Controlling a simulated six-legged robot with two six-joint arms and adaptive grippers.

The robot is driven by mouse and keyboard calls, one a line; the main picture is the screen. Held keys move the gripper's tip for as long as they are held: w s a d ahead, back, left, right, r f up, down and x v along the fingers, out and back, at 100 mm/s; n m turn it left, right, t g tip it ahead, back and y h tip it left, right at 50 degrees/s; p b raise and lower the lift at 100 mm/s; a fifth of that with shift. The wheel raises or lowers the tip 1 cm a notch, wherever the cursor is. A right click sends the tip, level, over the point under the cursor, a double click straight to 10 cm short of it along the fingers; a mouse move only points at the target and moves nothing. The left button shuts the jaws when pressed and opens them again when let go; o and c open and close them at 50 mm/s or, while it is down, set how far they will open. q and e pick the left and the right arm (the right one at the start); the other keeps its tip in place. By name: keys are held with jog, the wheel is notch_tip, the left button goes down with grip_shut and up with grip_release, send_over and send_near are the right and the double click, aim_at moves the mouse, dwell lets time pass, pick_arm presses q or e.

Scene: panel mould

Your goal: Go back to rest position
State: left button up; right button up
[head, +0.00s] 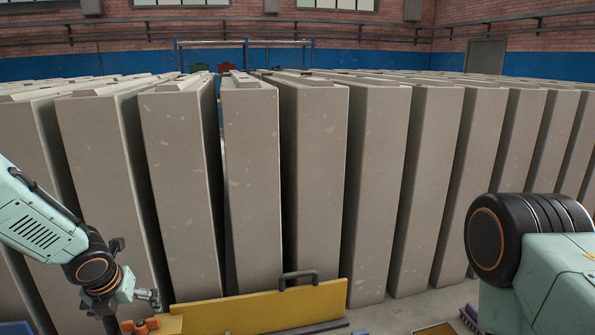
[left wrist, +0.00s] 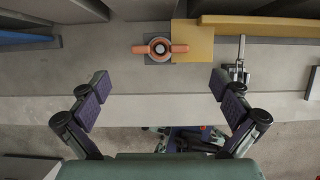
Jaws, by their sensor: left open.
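My left gripper (head: 150,297) is at the lower left in the head view, in front of the grey panels. In the left wrist view the left gripper (left wrist: 160,88) has its two dark-padded fingers spread wide, with nothing between them. Beyond the fingertips, an orange two-armed knob (left wrist: 160,49) sits on a grey ledge beside a yellow plate, apart from the fingers. The same orange knob (head: 140,325) shows at the bottom of the head view.
Tall grey panels (head: 314,180) stand in a close row across the front. A metal clamp (left wrist: 238,68) sits on the ledge. A purple item (head: 470,317) lies near my right arm.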

pick_arm(q)
jog(key=s+a+r+n+g+y+b, duration=0.1)
jog(key=s+a+r+n+g+b, duration=0.1)
jog(key=a+r+n+g, duration=0.4)
jog(key=w+d+n+h+b, duration=0.5)
jog(key=n+h+b, duration=0.1)
jog(key=b, duration=0.5)
jog(key=shift+w+d+r+n+t+h+b, duration=0.2)
jog(key=shift+d+n+t+h+b, duration=0.1)
jog(key=shift+n+t+b, duration=0.1)
dwell(0.6)
